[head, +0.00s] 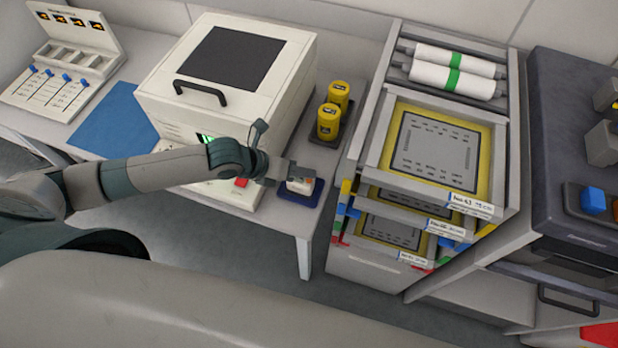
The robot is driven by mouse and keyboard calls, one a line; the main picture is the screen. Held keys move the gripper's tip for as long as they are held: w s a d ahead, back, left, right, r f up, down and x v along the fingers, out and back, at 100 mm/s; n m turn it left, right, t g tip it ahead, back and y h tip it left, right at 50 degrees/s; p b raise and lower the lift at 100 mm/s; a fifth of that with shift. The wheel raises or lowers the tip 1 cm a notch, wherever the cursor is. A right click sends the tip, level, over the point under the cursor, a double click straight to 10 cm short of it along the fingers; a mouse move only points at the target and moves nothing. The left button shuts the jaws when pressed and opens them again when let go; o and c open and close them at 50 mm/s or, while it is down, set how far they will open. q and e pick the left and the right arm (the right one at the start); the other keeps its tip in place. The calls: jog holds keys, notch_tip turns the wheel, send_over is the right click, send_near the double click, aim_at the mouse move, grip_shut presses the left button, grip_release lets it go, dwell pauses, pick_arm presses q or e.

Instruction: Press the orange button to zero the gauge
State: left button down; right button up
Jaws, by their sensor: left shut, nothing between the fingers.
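A small white block-like device (301,186), possibly the gauge, is on a dark blue pad (299,198) near the front right corner of the white table. My left gripper (297,177) is shut and empty. Its fingertips are right over or at this device, and I cannot tell whether they touch it. The gripper hides part of the device. No orange button can be made out there. A small red-orange patch (241,182) shows on the front panel of the white machine, just below my left wrist. My right gripper is not in view.
The white machine (280,50) with a black handle stands behind my left arm. Two yellow cylinders (328,122) stand on a dark tray behind the gripper. A trolley (372,95) with stacked yellow-edged trays stands to the right. A blue mat (112,120) lies at left.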

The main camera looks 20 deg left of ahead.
pick_arm(q)
jog(key=shift+f, duration=0.2)
dwell(0.6)
jog(key=shift+f+b, duration=0.25)
jog(key=shift+b, duration=0.05)
jog(key=shift+f, duration=0.35)
dwell(0.8)
jog(key=shift+r, duration=0.1)
jog(key=shift+r+p, duration=0.5)
jog(key=shift+r, duration=0.2)
jog(key=shift+r, duration=0.1)
notch_tip(320, 180, up, 5)
jog(key=p, duration=0.4)
dwell(0.4)
jog(key=shift+d, duration=0.1)
dwell(0.8)
